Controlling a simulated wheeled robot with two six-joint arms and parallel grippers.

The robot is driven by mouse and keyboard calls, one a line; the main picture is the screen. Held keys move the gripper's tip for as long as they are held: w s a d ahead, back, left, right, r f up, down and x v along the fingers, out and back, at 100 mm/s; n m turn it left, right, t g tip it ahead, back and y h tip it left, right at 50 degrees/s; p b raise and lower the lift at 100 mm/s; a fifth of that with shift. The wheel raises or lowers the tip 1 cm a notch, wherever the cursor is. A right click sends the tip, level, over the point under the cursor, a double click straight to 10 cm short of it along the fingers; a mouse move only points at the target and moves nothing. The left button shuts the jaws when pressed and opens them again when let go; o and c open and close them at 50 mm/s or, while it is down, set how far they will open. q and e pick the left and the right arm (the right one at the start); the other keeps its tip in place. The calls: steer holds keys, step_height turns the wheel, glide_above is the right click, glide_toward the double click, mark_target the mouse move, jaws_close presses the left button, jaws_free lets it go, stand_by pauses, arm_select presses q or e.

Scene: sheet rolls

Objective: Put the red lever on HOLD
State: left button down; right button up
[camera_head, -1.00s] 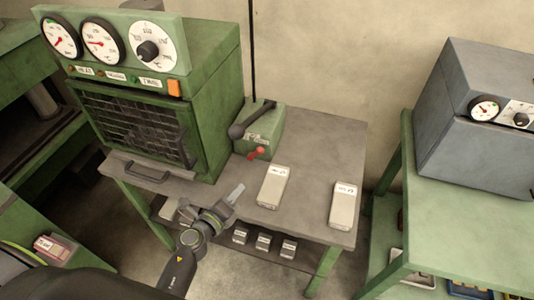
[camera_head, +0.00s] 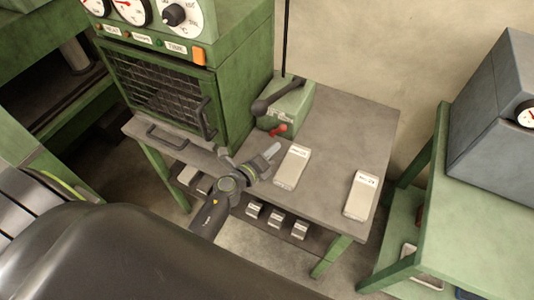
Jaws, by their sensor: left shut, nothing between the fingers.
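The red lever (camera_head: 278,130) is a small red handle low on the front of a green box (camera_head: 290,106) on the grey table, beside the green oven. The box also carries a larger dark lever (camera_head: 266,104) on its left side. A small label sits near the red lever, too small to read, so its setting cannot be told. My left gripper (camera_head: 271,152) is shut and empty, just in front of and below the red lever, with a small gap seeming to remain. My right gripper is not in view.
The green oven (camera_head: 190,95) with a barred door stands left on the grey table (camera_head: 330,130). Two pale blocks, one nearer (camera_head: 292,167) and one farther right (camera_head: 361,194), lie on the tabletop. A green bench (camera_head: 490,230) with a grey machine stands right.

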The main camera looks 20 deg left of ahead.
mark_target(279, 130)
arm_select(q)
steer(key=x, duration=0.4)
steer(key=shift+w+d+f+b, duration=0.1)
steer(key=shift+w+b, duration=0.25)
steer(key=shift+w, duration=0.3)
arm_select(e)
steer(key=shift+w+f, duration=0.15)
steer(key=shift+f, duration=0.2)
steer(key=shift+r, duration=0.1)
arm_select(q)
steer(key=shift+a+r+p, duration=0.25)
steer(key=shift+r+p, duration=0.15)
steer(key=shift+p, duration=0.15)
steer(key=shift+f, duration=0.1)
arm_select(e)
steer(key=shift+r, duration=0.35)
arm_select(q)
steer(key=shift+a, duration=0.15)
